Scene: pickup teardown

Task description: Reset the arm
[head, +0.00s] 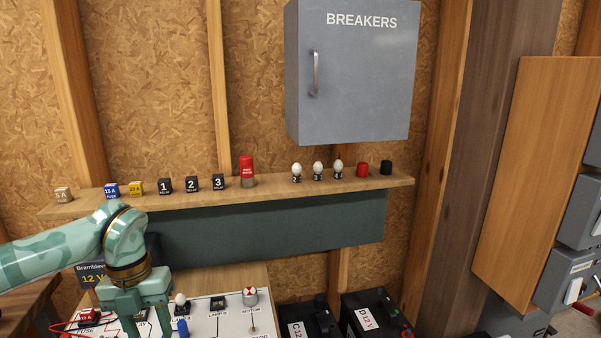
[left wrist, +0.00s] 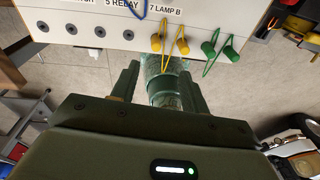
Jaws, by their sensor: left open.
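My left gripper (head: 144,318) points down over the test board (head: 215,328) at the lower left, hiding part of it. In the left wrist view its two fingers (left wrist: 160,78) stand apart. A pale green, banded cylindrical part shows between and beyond them; I cannot tell that it is held. The board's near edge shows there with a row of dark sockets, yellow plugs (left wrist: 170,44) and green plugs (left wrist: 220,50) on looped leads. My right gripper is not in view.
A wall shelf (head: 290,187) carries fuses, relays 1, 2 and 3, a red can (head: 247,172), white bulbs (head: 317,169) and red and black caps. A grey breaker cabinet (head: 350,75) hangs above. Batteries C (head: 297,331) and D (head: 366,317) stand right of the board.

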